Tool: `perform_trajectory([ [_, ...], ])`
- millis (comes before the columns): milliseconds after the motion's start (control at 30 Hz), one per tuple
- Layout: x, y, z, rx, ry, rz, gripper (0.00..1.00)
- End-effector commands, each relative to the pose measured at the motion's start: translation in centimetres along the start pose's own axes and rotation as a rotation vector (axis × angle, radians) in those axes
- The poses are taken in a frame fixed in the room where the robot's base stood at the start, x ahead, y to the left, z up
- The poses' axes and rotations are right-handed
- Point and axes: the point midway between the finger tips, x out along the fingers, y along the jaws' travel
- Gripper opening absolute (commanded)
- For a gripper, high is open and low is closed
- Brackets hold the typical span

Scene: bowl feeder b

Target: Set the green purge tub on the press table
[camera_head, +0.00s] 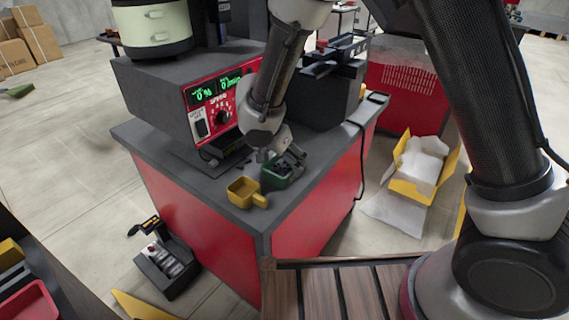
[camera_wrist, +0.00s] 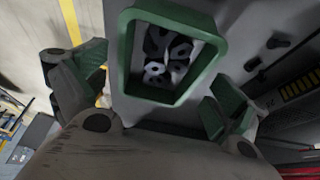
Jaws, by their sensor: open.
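The green tub (camera_head: 279,180) stands on the grey top of a red bench (camera_head: 205,187), near its front right edge. In the wrist view the tub (camera_wrist: 127,45) shows from above, with several dark, round parts with holes inside. My gripper (camera_head: 287,158) reaches down to the tub and hides part of it. In the wrist view my gripper (camera_wrist: 157,85) is open, one finger on each side of the tub. I cannot tell whether the fingers touch it. Which surface is the press table is not clear.
A yellow scoop-like cup (camera_head: 241,194) sits just left of the tub. A control box with a red panel (camera_head: 222,105) and a black machine (camera_head: 320,98) stand behind. An open yellow carton (camera_head: 424,165) lies on the floor at right. A slatted wooden surface (camera_head: 335,292) is in front.

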Motion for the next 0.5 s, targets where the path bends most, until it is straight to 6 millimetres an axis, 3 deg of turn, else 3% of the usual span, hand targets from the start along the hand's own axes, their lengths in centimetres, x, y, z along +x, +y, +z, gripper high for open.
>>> perform_trajectory([
  [100,-3.0,-0.2,0.0,0.001,0.0,-0.008,0.97],
  [300,-7.2,-0.1,0.0,0.001,-0.002,-0.005,0.97],
  [500,-9.3,0.0,0.0,0.001,-0.001,-0.001,0.97],
])
